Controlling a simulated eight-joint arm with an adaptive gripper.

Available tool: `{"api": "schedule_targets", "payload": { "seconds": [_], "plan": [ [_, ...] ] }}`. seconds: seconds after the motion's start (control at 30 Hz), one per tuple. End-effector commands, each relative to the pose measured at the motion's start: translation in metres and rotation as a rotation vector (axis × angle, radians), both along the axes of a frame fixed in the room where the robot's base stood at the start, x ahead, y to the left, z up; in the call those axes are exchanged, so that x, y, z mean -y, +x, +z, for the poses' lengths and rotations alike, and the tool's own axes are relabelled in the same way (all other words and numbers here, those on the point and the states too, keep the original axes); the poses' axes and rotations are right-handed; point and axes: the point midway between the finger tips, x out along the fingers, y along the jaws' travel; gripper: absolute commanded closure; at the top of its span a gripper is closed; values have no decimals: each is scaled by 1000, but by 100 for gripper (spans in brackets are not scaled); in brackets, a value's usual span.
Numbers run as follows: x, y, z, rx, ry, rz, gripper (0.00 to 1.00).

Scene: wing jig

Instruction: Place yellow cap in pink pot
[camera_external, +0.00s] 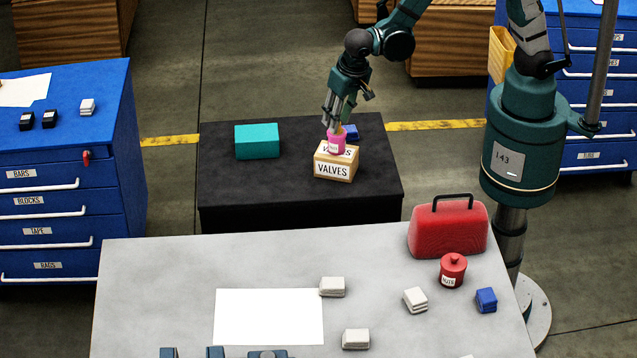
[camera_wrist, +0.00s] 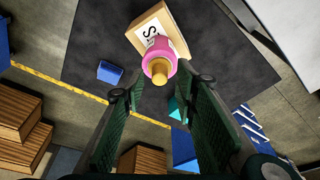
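The pink pot (camera_external: 336,145) stands on the wooden VALVES box (camera_external: 335,170) on the black table. In the wrist view the pot (camera_wrist: 159,48) has the yellow cap (camera_wrist: 160,70) at its mouth. The cap sticks out toward my camera; how deep it sits is hidden. My gripper (camera_external: 336,124) is just above the pot in the external view. In the wrist view my gripper (camera_wrist: 160,90) is open, its fingers apart on either side of the cap, with visible gaps and no clear contact.
A teal box (camera_external: 257,141) lies on the left of the black table (camera_external: 300,205). A small blue block (camera_external: 350,132) is just behind the VALVES box. A grey table (camera_external: 170,280) in front bears a red case (camera_external: 447,231), a red pot (camera_external: 453,271) and several small blocks.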

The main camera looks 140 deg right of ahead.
Motion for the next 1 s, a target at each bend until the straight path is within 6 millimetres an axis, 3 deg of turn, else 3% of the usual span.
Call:
{"api": "schedule_targets", "payload": {
  "seconds": [1.0],
  "plan": [
    [-27, 5, 99, 0, 0, 0, 71]
  ]
}}
